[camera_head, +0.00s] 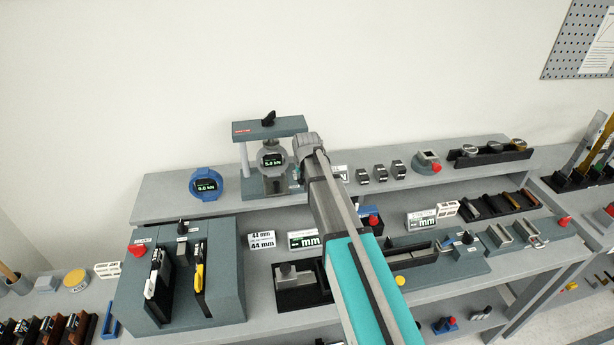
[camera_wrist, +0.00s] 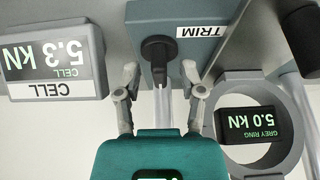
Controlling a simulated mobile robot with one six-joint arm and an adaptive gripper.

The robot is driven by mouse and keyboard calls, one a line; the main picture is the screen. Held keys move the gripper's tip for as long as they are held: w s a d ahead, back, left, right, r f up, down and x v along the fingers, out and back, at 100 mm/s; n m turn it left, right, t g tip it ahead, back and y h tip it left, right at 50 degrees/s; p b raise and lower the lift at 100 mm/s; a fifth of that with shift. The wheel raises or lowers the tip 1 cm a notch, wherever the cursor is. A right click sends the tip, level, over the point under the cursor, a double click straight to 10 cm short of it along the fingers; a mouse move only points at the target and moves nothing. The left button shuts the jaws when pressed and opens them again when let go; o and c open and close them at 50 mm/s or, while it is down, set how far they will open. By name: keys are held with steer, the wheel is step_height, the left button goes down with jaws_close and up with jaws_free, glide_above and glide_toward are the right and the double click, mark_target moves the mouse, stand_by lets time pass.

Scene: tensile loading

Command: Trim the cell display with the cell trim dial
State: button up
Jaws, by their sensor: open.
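The cell display (camera_wrist: 55,55) appears upside down at the left of the wrist view. It reads 5.3 kN above a CELL label. The cell trim dial (camera_wrist: 157,50) is a black knob on a grey-blue block marked TRIM (camera_wrist: 200,31). My gripper (camera_wrist: 160,78) is open, one finger at each side of the dial's lower end as pictured. I cannot tell whether the fingers touch it. The grey ring gauge (camera_wrist: 252,125) reads 5.0 kN and also shows in the head view (camera_head: 272,160). In the head view my gripper (camera_head: 307,150) hides the dial and most of the cell display.
The load frame (camera_head: 270,127) with a black top knob (camera_head: 268,118) stands beside my gripper. A blue ring gauge (camera_head: 206,185) reading 0.0 kN is to its left. Small grey blocks (camera_head: 380,171) stand to the right on the shelf. The wall is behind.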

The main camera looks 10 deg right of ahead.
jaws_close()
steer(key=shift+d, duration=0.3)
steer(key=shift+a, duration=0.15)
